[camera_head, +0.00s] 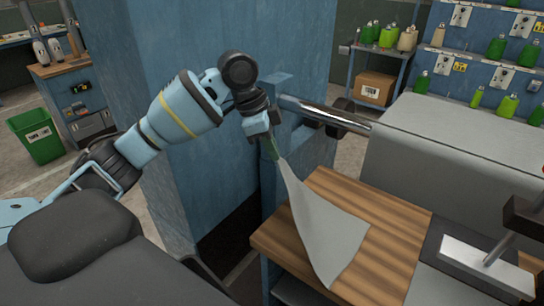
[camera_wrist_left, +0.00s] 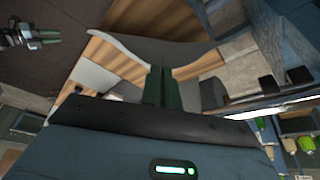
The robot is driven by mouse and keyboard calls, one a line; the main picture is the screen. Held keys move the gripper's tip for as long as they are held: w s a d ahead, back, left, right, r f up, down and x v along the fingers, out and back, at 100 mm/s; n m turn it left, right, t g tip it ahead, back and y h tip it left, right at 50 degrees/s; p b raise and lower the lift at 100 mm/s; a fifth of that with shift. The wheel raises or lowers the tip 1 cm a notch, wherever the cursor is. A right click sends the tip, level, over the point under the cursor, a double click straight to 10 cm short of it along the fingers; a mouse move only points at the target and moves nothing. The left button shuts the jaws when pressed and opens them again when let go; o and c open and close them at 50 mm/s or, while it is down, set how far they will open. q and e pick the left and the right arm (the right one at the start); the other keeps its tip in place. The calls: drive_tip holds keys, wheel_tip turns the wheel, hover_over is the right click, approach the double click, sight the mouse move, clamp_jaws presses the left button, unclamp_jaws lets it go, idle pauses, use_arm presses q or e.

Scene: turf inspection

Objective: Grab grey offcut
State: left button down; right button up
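The grey offcut (camera_head: 318,225) is a limp sheet. It hangs from my left gripper (camera_head: 270,148) and widens downward over the wooden board (camera_head: 395,245). Its lower edge is at or just above the board; I cannot tell if it touches. In the left wrist view the offcut (camera_wrist_left: 165,50) spreads out beyond the green fingers of my left gripper (camera_wrist_left: 160,85), which are close together on its narrow end. A dark jointed part at that view's top left looks like my right gripper (camera_wrist_left: 35,40), but its finger state is unclear.
A grey-covered roll on a metal bar (camera_head: 335,114) lies behind the board. A blue post (camera_head: 278,185) stands close beside the left gripper. A metal plate (camera_head: 485,268) is at the right front. Shelves with green bottles (camera_head: 510,105) and a green bin (camera_head: 36,138) are farther off.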

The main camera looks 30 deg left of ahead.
use_arm(q)
wheel_tip(320, 180, up, 25)
idle(1.1)
